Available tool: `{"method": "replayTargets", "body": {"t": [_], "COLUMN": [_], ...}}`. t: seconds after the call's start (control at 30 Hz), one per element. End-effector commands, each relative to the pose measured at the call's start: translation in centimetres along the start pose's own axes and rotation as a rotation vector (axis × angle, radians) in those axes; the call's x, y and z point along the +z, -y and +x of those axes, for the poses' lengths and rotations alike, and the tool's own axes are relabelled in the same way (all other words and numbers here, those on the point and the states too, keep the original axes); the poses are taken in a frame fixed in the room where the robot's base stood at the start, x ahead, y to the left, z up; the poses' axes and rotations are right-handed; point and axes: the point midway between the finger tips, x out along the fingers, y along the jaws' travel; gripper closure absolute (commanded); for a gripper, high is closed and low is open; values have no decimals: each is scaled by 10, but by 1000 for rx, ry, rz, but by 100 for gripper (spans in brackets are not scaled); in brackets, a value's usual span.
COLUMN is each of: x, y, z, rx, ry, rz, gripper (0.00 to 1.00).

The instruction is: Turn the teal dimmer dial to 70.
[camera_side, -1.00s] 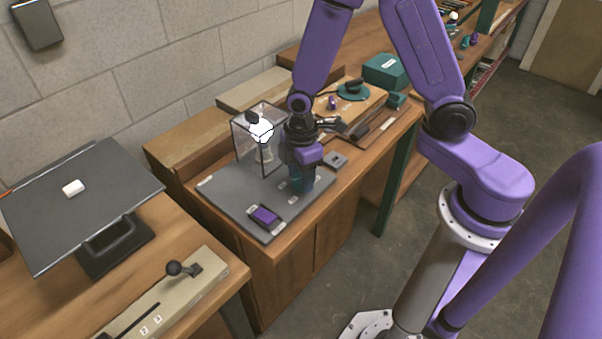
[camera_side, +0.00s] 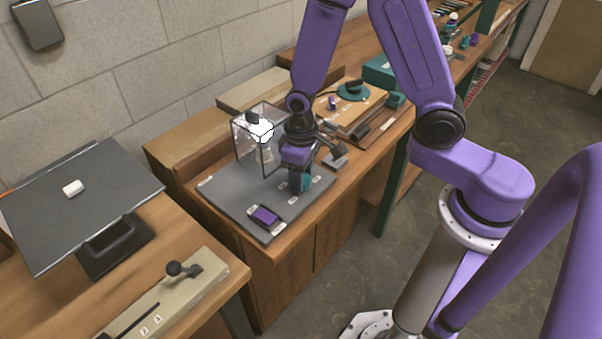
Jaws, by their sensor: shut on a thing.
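The teal dimmer dial (camera_side: 307,181) stands on the grey board, right of its middle. Only a teal patch of it shows beside the fingers, and its reading cannot be made out. My gripper (camera_side: 299,186) points down at the dial and is shut on it. The fingers and purple wrist hide most of the dial and part of its markings. Small white labels lie on the board around it. A clear box (camera_side: 247,158) with a bright white bulb (camera_side: 262,131) stands just behind and left of my gripper.
A purple rocker-like part (camera_side: 265,216) sits at the front of the grey board (camera_side: 228,195). A small grey block (camera_side: 335,160) is to the right. A dark tilted panel (camera_side: 75,200) and a lever box (camera_side: 175,295) stand on the left bench.

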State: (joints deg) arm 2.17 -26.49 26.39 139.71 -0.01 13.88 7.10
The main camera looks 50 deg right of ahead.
Motion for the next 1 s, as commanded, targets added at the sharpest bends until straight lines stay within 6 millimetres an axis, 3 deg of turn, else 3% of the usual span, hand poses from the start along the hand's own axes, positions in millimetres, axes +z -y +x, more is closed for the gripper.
{"method": "replayTargets", "body": {"t": [0.6,1.0], "x": [0,0], "y": [0,0], "z": [-1,-1], "rx": [0,0], "ry": [1,1], "rz": [536,698], "gripper": [84,84]}}
